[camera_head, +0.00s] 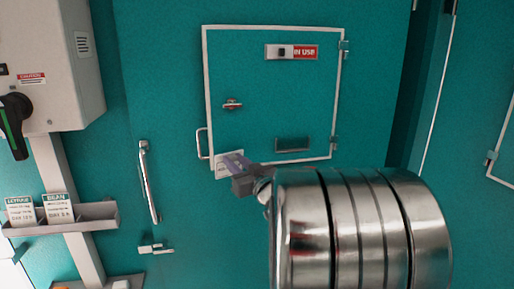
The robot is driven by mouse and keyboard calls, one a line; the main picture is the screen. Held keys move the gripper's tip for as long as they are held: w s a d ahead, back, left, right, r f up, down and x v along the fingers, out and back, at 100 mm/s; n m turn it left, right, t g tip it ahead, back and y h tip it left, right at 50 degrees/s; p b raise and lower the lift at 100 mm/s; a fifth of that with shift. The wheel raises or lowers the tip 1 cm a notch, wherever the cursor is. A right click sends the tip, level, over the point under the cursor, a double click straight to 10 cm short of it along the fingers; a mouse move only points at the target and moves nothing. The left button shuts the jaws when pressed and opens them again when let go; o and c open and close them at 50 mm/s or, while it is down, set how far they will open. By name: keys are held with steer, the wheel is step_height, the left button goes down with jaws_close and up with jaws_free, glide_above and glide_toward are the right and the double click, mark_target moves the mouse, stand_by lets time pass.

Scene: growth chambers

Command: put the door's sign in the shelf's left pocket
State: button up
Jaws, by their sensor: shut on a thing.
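The door (262,125) is teal with a white frame, in the middle of the view. My gripper (236,161) is at the door's lower left corner, shut on a small white card, the sign (223,169). The sign is slightly tilted and partly covered by the fingers; its print is unreadable. I cannot tell whether it touches the door. The grey shelf (99,216) is at the left, well apart from my gripper. A LETTUCE card (20,211) stands at its left and a BEAN card (58,209) beside it. The shelf's right end shows no card.
A dark holder (292,144) on the door's lower right shows no card. An IN USE slider (292,52) is at the top. A vertical bar handle (148,180) and a small latch (155,248) lie between door and shelf. A grey box (55,70) hangs above the shelf.

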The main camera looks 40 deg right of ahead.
steer(key=w+a+f+n+y, duration=0.1)
steer(key=w+a+f+y, duration=0.1)
steer(key=w+a+f, duration=0.5)
steer(key=w+a+f+n+y, duration=0.1)
steer(key=a+f, duration=0.5)
steer(key=a, duration=0.5)
steer(key=a+f, duration=0.5)
steer(key=a, duration=0.2)
steer(key=s+a+f+y, duration=0.1)
steer(key=a+f, duration=0.4)
steer(key=a, duration=0.3)
steer(key=shift+s+a+f, duration=0.15)
steer(key=shift+s+f, duration=0.15)
